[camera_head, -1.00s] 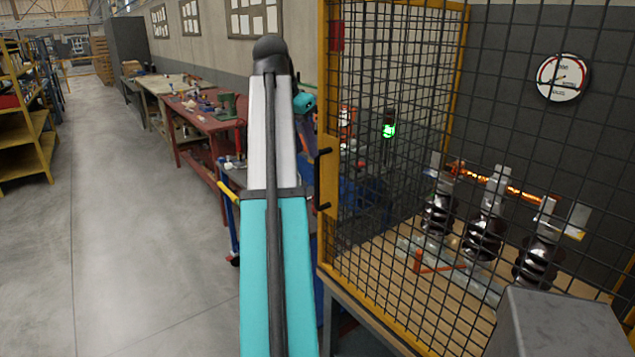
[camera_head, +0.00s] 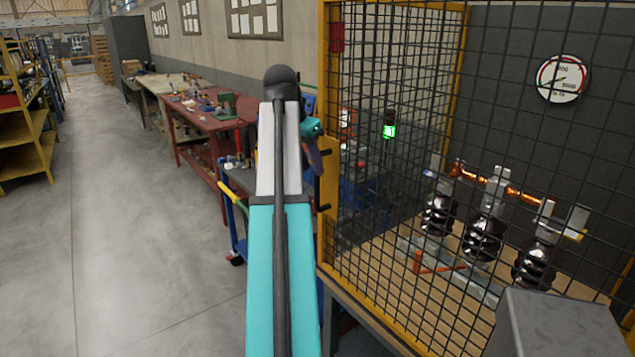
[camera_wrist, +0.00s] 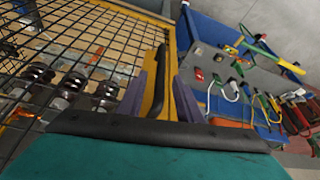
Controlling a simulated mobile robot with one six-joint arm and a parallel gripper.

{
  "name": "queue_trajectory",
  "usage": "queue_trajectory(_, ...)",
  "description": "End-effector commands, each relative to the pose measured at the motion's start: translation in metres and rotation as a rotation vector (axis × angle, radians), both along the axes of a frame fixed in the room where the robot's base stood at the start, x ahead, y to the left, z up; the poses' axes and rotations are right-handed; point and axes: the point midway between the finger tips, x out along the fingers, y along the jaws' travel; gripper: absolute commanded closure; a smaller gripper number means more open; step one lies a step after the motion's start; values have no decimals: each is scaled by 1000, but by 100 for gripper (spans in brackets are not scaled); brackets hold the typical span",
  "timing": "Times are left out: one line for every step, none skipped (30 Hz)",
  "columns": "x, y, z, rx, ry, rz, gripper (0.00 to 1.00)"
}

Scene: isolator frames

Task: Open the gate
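The gate is a black mesh panel (camera_head: 385,200) in a yellow frame, standing closed as far as I can see. A black bar handle (camera_head: 319,193) sits on its left yellow post; the gripper hides its upper part. My gripper (camera_head: 316,158) is at the handle, with a purple finger showing. In the wrist view, the handle (camera_wrist: 160,82) lies between the two purple fingers of my gripper (camera_wrist: 162,88). The fingers are apart, with a gap showing between them and the handle. My dark wrist edge hides the lower part.
A blue tool cart (camera_wrist: 215,30) stands beside the gate. The grey floor at left is clear.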

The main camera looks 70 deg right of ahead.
Motion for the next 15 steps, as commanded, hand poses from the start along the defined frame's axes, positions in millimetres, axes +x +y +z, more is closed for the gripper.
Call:
queue_trajectory(-2,-2,-7,3,1,-1,68)
queue_trajectory(-2,-3,-10,3,1,-1,68)
queue_trajectory(-3,-5,-14,1,0,0,68)
queue_trajectory(-3,-6,-18,1,0,0,68)
queue_trajectory(-4,-7,-21,2,1,-1,68)
queue_trajectory(-4,-9,-26,3,1,-1,68)
queue_trajectory(-5,-10,-29,3,1,-1,68)
queue_trajectory(-5,-12,-32,1,0,0,68)
queue_trajectory(-6,-13,-37,1,0,0,68)
queue_trajectory(-6,-15,-40,3,1,-1,68)
queue_trajectory(-7,-16,-44,3,1,-1,68)
queue_trajectory(-8,-17,-48,2,0,0,68)
queue_trajectory(-8,-19,-51,1,0,0,68)
queue_trajectory(-8,-20,-54,1,0,0,68)
queue_trajectory(-9,-21,-57,1,0,0,68)
